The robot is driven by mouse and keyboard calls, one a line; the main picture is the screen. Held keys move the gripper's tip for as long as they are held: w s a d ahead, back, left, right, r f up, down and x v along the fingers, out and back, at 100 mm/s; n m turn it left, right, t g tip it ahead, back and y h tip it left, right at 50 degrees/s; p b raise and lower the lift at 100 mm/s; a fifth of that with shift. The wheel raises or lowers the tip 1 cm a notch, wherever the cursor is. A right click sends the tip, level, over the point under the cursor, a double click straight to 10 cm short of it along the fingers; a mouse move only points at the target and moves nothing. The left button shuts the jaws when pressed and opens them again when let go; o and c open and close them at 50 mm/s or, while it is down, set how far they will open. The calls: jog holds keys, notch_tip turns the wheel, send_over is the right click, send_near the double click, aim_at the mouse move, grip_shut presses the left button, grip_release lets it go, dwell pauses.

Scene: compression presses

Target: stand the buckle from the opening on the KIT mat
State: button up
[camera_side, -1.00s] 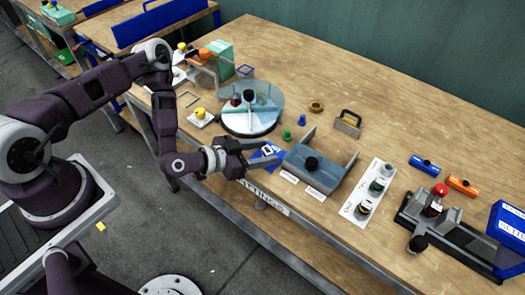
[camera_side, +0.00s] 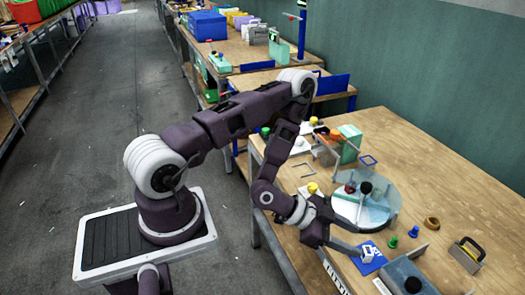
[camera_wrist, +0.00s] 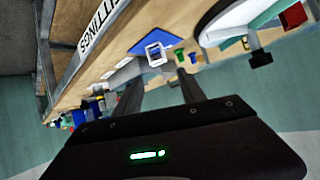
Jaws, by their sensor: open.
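The white, frame-shaped buckle (camera_side: 368,253) is on the blue KIT mat (camera_side: 376,265) near the table's front edge. The wrist view also shows the buckle (camera_wrist: 155,54) against the blue mat (camera_wrist: 140,43). It looks upright there, but I cannot tell whether it leans. My gripper (camera_side: 355,235) is open beside the mat, on its left. In the wrist view my gripper's fingers (camera_wrist: 160,80) are spread and empty, and the buckle shows beyond the tips, in line with the gap. I see no contact between finger and buckle.
A round fixture with a clear disc (camera_side: 365,200) stands just behind the mat. Green (camera_side: 393,242) and blue (camera_side: 414,232) pegs stand to the right. A grey tray-like press (camera_side: 405,280) is close by at front right.

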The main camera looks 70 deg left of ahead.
jog(key=s+a+r+n+g+y, duration=0.1)
jog(key=s+a+r+g+y, duration=0.2)
jog(key=r, duration=0.7)
jog(key=a+r+n+y, duration=0.1)
jog(key=a+r+y, duration=0.3)
jog(key=r, duration=0.6)
jog(key=s+r+n, duration=0.2)
jog(key=s+r, duration=0.2)
jog(key=s, duration=0.5)
jog(key=s+r+n+g+h, duration=0.1)
jog(key=s+r+n, duration=0.2)
jog(key=s, duration=0.7)
notch_tip(320, 180, up, 2)
jog(key=shift+d+r+g, duration=0.15)
jog(key=shift+d+g, duration=0.1)
jog(key=shift+g, duration=0.05)
jog(key=shift+s, duration=0.1)
